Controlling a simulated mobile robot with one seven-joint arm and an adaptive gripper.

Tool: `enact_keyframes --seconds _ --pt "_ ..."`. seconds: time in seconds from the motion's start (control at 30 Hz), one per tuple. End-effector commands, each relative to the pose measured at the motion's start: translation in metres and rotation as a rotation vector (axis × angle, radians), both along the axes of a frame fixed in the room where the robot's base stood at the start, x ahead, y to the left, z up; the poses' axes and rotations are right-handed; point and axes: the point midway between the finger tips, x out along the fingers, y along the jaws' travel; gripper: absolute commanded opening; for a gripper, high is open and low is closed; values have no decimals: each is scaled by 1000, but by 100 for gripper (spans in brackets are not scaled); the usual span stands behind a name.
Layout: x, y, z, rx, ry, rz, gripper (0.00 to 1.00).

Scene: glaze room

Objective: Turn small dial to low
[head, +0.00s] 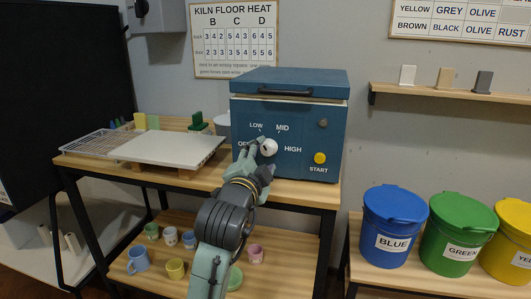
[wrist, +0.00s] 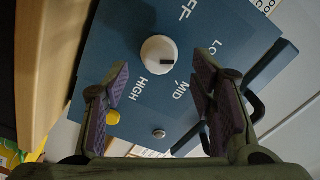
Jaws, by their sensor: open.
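The blue kiln (head: 305,110) stands on the table, lid shut. On its front is a white dial (head: 269,147) with OFF, LOW, MID and HIGH printed around it. In the wrist view the dial (wrist: 152,50) is unobstructed and its dark mark sits on the side toward LOW and MID; I cannot tell exactly which label it points at. My gripper (head: 258,158) is in front of the dial and partly covers the OFF label. In the wrist view its fingers (wrist: 161,78) are open and spread, with nothing between them; the dial appears beyond the fingertips.
The kiln front also has a yellow START button (head: 320,158) and a small grey knob (head: 323,123). A pale board (head: 168,148) and wire rack (head: 95,143) lie left. Blue (head: 394,225), green (head: 450,232) and yellow buckets (head: 513,240) stand right. Cups fill the lower shelf.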

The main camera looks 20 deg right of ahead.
Motion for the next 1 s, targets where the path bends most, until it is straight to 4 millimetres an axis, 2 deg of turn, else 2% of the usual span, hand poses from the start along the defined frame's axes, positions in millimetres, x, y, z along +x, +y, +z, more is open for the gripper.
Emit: enact_keyframes --seconds 0.2,0.4,0.87,0.93,1.0 --pt "-39 27 0 -1 -2 2 51" --pt "-61 41 1 -1 -2 1 51" --pt "-65 47 2 -7 -4 8 51" --pt "-61 59 10 -37 -19 34 51" --pt "-56 81 25 -99 -51 85 51"
